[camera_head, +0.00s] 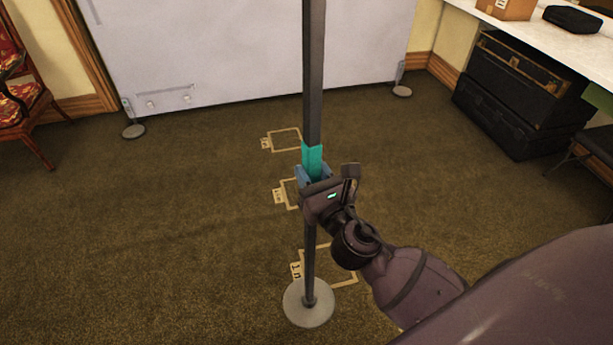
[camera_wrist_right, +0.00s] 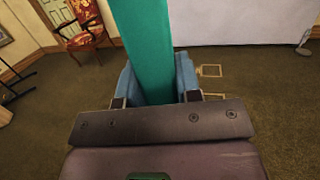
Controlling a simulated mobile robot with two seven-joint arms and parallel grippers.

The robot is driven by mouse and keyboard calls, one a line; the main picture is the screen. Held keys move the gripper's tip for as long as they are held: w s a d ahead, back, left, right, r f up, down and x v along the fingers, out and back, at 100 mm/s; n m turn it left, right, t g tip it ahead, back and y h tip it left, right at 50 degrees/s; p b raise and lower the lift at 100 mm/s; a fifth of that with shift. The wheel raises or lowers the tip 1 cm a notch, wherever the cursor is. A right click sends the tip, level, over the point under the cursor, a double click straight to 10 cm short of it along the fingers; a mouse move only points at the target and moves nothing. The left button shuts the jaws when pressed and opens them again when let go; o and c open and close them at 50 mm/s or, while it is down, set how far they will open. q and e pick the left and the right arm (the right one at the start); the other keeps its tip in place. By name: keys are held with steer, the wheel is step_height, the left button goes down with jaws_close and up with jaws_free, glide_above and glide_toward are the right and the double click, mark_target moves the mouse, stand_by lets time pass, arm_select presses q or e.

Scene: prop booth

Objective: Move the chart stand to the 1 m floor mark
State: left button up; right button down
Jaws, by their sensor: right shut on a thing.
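The chart stand (camera_head: 313,80) is a dark upright pole with a teal band and a pale round base (camera_head: 308,303) on the carpet. My right gripper (camera_head: 315,178) is shut on the teal band, which also fills the middle of the right wrist view (camera_wrist_right: 148,55) between the blue finger pads. The 1 m floor mark (camera_head: 345,280) is the nearest of three taped outlines. The base stands at its front left side and appears to overlap its near left corner; the pole hides part of the outline. The stand's top is out of view. My left gripper is not in view.
Two farther taped marks lie behind, the middle one (camera_head: 280,193) and the far one (camera_head: 281,141). A white panel (camera_head: 220,50) on round feet stands at the back. Black cases (camera_head: 510,90) sit under a counter at right, and a red chair (camera_head: 22,95) stands at left. Carpet at left is clear.

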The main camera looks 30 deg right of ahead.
arm_select(q)
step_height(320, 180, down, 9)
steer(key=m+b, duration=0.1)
steer(key=b, duration=1.1)
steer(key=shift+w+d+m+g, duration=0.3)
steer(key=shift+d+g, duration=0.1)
arm_select(e)
steer(key=w+d+f+m+h, duration=0.2)
steer(key=w+d+f+h, duration=0.2)
steer(key=w+d+f, duration=1.3)
steer(key=w+d, duration=0.2)
steer(key=d, duration=0.1)
steer(key=shift+w+d+m+g, duration=0.15)
steer(key=shift+d+m+g, duration=0.15)
steer(key=shift+d, duration=0.1)
arm_select(q)
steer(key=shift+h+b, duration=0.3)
steer(key=shift+b, duration=0.1)
arm_select(e)
steer(key=shift+f, duration=0.15)
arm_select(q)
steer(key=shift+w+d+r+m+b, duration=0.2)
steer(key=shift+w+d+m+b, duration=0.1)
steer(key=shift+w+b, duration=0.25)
arm_select(e)
steer(key=shift+f, duration=0.7)
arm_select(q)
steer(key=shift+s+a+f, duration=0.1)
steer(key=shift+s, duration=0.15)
